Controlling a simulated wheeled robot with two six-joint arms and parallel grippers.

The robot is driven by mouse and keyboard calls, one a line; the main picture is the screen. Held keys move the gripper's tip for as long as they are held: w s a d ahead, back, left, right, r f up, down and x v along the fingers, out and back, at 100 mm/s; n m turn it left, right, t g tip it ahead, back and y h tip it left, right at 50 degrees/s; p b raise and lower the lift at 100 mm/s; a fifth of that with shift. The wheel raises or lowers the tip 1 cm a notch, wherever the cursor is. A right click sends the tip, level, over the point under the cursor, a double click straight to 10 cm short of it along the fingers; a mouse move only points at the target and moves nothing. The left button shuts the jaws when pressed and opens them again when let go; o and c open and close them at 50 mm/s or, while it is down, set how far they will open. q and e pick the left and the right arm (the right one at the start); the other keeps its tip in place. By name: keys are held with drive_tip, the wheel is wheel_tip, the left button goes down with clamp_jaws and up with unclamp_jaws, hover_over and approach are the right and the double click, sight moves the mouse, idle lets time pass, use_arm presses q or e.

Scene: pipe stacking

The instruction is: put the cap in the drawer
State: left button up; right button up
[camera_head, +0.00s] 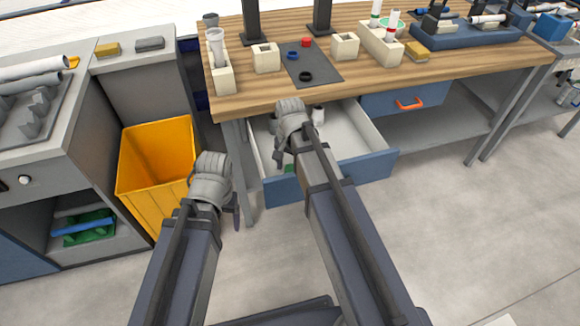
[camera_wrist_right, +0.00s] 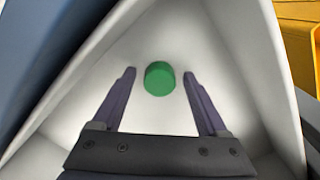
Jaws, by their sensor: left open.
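A green cap (camera_wrist_right: 159,79) lies inside the open drawer (camera_head: 355,172), and a bit of it shows low in the drawer in the head view (camera_head: 290,168). My right gripper (camera_wrist_right: 160,76) reaches down into the drawer. Its two fingers are spread, one on each side of the cap, with a gap on both sides. In the head view the right wrist hides much of the drawer's inside. My left gripper (camera_head: 237,218) is open and empty, low in front of the bench, left of the drawer.
A red cap (camera_head: 306,42), a blue cap (camera_head: 292,55) and a black cap (camera_head: 305,76) are on the bench's dark mat (camera_head: 322,66). White blocks stand around them. A yellow bin (camera_head: 155,165) stands beside my left arm. A closed drawer with an orange handle (camera_head: 410,104) is to the right.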

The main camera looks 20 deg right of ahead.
sight(290, 169)
drive_tip(key=shift+r, duration=0.1)
wheel_tip(290, 169, up, 12)
drive_tip(key=p, duration=1.2)
drive_tip(key=s+a+n+h, duration=0.1)
drive_tip(key=s+a+n, duration=0.9)
drive_tip(key=s+n, duration=0.2)
drive_tip(key=shift+s+r, duration=0.15)
drive_tip(key=shift+s, duration=0.8)
